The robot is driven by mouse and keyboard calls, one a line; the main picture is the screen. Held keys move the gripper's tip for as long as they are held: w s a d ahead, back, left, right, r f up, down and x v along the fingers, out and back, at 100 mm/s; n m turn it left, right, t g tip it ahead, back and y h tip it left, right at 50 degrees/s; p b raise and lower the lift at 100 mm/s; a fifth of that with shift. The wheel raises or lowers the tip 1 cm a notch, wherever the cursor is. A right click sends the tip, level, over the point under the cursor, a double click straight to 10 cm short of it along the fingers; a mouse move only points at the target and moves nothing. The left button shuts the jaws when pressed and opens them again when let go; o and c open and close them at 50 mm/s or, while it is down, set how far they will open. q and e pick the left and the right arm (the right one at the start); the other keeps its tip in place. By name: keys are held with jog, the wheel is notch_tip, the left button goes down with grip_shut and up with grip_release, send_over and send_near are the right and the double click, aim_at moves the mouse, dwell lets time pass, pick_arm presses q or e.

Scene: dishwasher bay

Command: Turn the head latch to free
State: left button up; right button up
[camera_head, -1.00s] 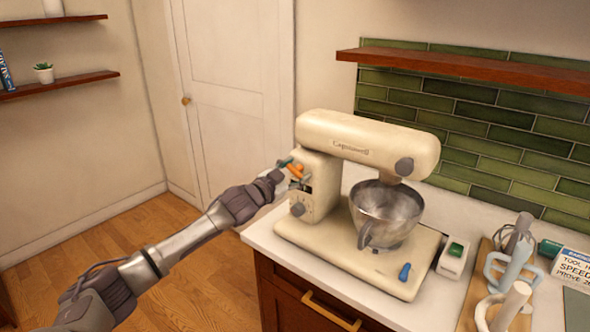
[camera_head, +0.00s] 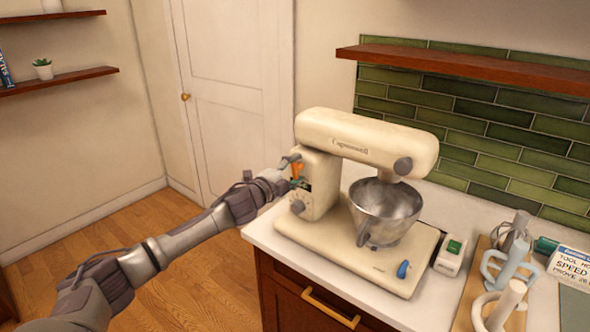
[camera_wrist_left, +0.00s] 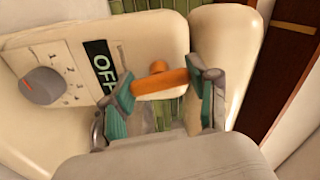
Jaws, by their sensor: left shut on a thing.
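The cream stand mixer (camera_head: 365,140) stands on the counter, its head lowered over a steel bowl (camera_head: 386,210). The orange head latch (camera_head: 297,170) is on the side of the mixer's upright; it looks roughly upright in the head view. My left gripper (camera_head: 294,171) is shut on the latch. In the left wrist view, the teal-padded fingers of my gripper (camera_wrist_left: 165,88) sit at either end of the orange latch bar (camera_wrist_left: 160,82). A black "OFF" label (camera_wrist_left: 101,66) shows beside it. My right gripper is not in view.
A grey speed knob (camera_wrist_left: 41,85) is close to the latch. To the right of the mixer are a white box with a green button (camera_head: 450,257), a board with attachments (camera_head: 470,300) and a sign (camera_head: 570,268). A wooden shelf (camera_head: 470,66) hangs above.

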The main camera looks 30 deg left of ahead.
pick_arm(q)
jog(key=shift+m, duration=1)
jog(key=shift+f, duration=0.1)
jog(key=o, duration=1.2)
jog(key=shift+c, duration=0.2)
jog(key=s, duration=1.2)
jog(key=shift+a, duration=0.4)
